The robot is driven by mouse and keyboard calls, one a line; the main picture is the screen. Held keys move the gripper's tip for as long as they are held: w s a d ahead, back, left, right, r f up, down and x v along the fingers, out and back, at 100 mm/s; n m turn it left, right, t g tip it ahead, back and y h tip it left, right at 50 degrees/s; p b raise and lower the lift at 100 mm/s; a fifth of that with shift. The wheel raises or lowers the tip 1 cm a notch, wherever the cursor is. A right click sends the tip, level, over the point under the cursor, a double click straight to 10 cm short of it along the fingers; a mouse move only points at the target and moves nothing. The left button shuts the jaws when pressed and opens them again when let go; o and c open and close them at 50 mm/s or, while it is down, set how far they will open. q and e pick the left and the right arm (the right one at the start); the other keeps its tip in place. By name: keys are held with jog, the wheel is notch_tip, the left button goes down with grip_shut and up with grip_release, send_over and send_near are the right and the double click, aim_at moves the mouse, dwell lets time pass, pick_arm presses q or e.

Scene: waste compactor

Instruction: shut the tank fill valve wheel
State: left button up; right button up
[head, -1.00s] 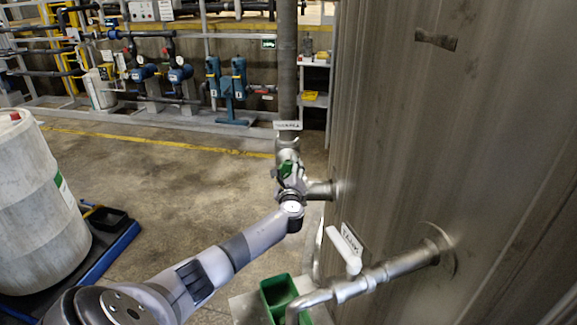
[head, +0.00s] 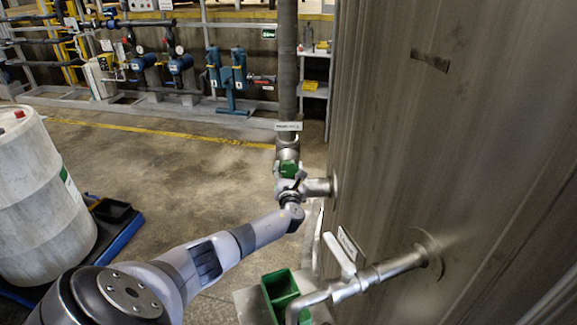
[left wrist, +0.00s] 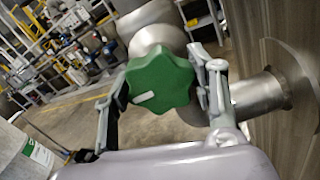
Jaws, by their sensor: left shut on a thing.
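The fill valve wheel is a green lobed handwheel with a white mark (left wrist: 160,82), between the two fingers of my left gripper in the left wrist view. In the head view the green wheel (head: 288,169) shows small, on the steel pipe fitting beside the tank. My left gripper (head: 289,184) is at the wheel, its fingers on either side of the rim and shut on it. The white mark on the wheel points toward the lower left in the left wrist view. My right gripper is in neither view.
The tank wall (head: 440,140) fills the right side. A lower pipe with a white lever handle (head: 340,255) comes out of it. A green bin (head: 281,290) stands below. A white drum (head: 38,200) stands on a blue pallet at left. The floor between is clear.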

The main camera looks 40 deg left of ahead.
pick_arm(q)
jog(key=m+p, duration=0.2)
jog(key=m, duration=0.2)
jog(key=shift+m, duration=0.3)
jog(key=m+p, duration=0.2)
jog(key=m, duration=0.2)
jog(key=shift+m, duration=0.3)
jog(key=m+p, duration=0.2)
jog(key=m, duration=0.2)
jog(key=shift+s+m, duration=0.1)
jog(key=shift+m, duration=0.2)
jog(key=shift+m+p, duration=0.6)
jog(key=shift+m, duration=1.7)
jog(key=o, duration=1.2)
